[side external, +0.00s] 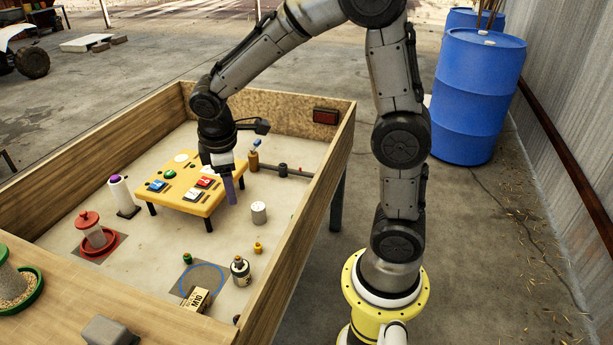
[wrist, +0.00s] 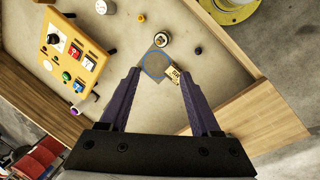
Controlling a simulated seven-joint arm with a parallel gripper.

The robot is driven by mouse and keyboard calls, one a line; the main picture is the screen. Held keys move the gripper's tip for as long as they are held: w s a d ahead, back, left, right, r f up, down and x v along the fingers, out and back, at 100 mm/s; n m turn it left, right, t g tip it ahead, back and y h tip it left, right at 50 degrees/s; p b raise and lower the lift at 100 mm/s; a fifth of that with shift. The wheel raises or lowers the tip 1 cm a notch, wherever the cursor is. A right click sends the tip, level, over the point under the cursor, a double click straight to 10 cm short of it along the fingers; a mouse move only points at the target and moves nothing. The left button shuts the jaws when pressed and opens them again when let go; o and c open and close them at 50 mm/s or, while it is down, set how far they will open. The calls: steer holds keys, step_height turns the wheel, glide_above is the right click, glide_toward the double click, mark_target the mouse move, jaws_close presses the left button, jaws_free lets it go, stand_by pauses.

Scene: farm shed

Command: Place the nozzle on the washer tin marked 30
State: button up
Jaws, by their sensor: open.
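My gripper (side external: 229,196) points down beside the front right edge of the yellow panel table in the side view. In the wrist view its two purple fingers (wrist: 160,70) are apart with nothing between them. A small brass piece (side external: 258,247), possibly the nozzle, stands on the tray floor; it also shows in the wrist view (wrist: 141,18). A pale round tin (side external: 259,212) stands nearer my gripper, and in the wrist view (wrist: 101,7) at the top edge. I cannot read a 30 on any tin, so I cannot tell which is the washer tin.
The yellow table (side external: 188,198) carries switches. A dark-and-white bottle (side external: 240,270), green-topped piece (side external: 187,259), blue ring (side external: 183,281) on a grey square and labelled box (side external: 196,299) lie toward the front. A red feeder (side external: 95,235) stands left. Wooden walls (side external: 293,270) enclose the tray.

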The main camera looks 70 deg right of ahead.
steer(key=s+a+r+m+t+y, duration=0.1)
steer(key=s+a+r+m+t, duration=0.1)
steer(key=s, duration=0.7)
steer(key=s+a+r+m+t+y, duration=0.1)
steer(key=s+r+m, duration=0.3)
steer(key=s, duration=0.5)
step_height(320, 180, up, 3)
steer(key=shift+s+a+f+m+t, duration=0.25)
steer(key=shift+a+m+t, duration=0.2)
steer(key=shift+t, duration=0.25)
steer(key=shift+o, duration=0.3)
